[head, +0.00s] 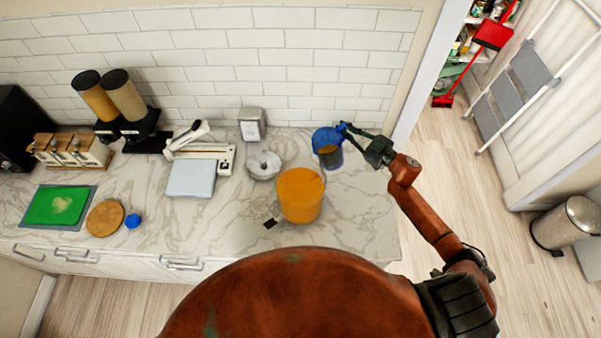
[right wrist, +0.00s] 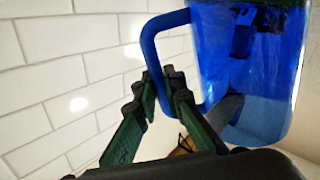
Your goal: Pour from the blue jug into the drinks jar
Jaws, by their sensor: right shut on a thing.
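The blue jug (head: 327,141) is in my right gripper (head: 352,133), over the right part of the counter in the head view. The gripper is shut on the jug's handle, which shows between its green fingers (right wrist: 165,95) in the right wrist view. The jug (right wrist: 245,60) fills the right of that view. Dark liquid shows in its lower part in the head view. The drinks jar (head: 301,195), orange, stands on the counter below and left of the jug. I see no stream between them. My left gripper is not in view.
On the marble counter (head: 365,215) stand a silver ring-shaped dish (head: 264,165), a napkin holder (head: 252,124), a white scale-like device (head: 192,177), two dispensers (head: 124,95), a green board (head: 59,205) and a round wooden board (head: 105,218). A small dark piece (head: 270,223) lies left of the jar.

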